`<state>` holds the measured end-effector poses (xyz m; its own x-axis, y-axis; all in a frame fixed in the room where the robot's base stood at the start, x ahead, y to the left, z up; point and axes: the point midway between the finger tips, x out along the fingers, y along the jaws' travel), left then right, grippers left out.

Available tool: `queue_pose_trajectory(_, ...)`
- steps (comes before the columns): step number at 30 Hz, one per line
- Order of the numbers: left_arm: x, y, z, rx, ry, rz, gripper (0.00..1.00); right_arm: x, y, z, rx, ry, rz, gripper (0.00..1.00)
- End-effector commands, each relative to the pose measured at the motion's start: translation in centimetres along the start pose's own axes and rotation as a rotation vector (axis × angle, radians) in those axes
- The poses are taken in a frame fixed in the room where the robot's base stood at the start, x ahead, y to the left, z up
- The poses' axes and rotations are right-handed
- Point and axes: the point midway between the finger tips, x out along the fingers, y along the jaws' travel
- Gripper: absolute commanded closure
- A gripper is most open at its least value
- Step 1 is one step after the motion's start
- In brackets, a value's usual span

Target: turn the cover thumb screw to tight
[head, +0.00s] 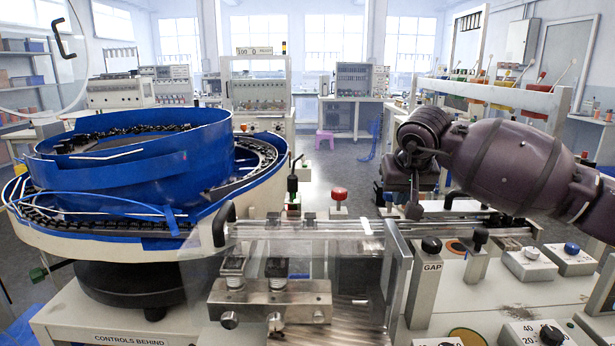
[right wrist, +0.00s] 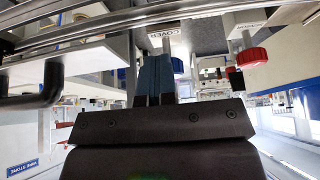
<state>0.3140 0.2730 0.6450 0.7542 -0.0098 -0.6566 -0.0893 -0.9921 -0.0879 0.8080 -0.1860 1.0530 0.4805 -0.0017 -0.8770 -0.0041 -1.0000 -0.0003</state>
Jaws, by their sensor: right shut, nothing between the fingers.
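My right gripper (head: 414,208) hangs from the purple-brown arm at the right of the head view, above the machine deck behind the clear cover (head: 345,275). In the right wrist view its two dark blue-grey fingers (right wrist: 153,78) are together with nothing held. A plate lettered COVER (right wrist: 166,28) lies just beyond the fingertips, with a metal shaft beside it. The fingers partly hide what is there, so I cannot tell the thumb screw's head, its angle or whether the fingers touch it. My left gripper is not in view.
A red knob (right wrist: 252,58) on a metal post is right of the fingers in the wrist view. A blue feeder bowl (head: 130,170) fills the left of the head view. A post marked GAP (head: 428,280) stands at the front right. Metal rails (right wrist: 90,50) cross the wrist view.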

Motion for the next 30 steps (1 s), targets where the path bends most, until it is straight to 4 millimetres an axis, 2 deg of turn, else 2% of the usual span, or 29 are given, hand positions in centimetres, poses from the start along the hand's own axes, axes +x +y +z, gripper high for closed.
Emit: queue_pose_trajectory(30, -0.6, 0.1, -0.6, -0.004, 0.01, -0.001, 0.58, 0.3, -2.0, -0.1, -0.002, -0.002, -0.001, 1.0)
